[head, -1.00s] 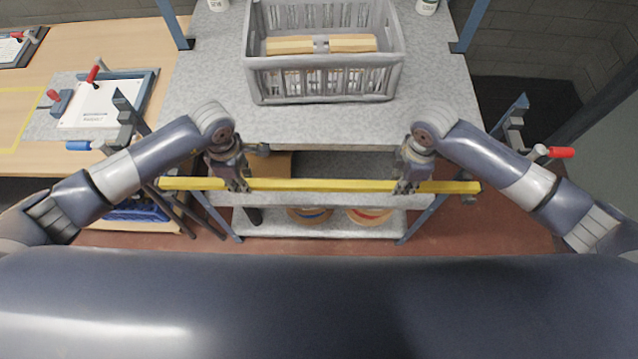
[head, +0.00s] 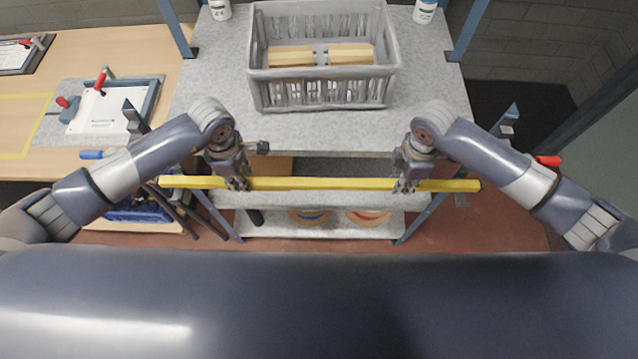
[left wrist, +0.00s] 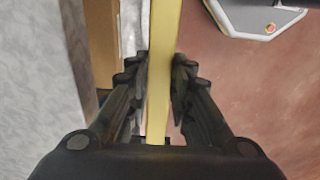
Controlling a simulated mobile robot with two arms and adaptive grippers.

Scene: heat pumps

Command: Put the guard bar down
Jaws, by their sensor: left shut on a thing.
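The guard bar is a long yellow bar (head: 320,184) held level across the front of the grey shelf unit in the head view. My left gripper (head: 238,184) is shut on it left of its middle. My right gripper (head: 404,186) is at the bar right of its middle, with its fingers around it; the view is too small to tell how tightly they close. In the left wrist view the bar (left wrist: 162,60) runs between the fingers of my left gripper (left wrist: 158,95).
A grey crate (head: 320,92) with wooden-looking blocks stands on the grey shelf top (head: 330,130). White bottles stand at the back. A wooden bench (head: 120,60) with a clipboard-like fixture (head: 105,108) is at left. Rolls lie on the lower shelf (head: 280,230).

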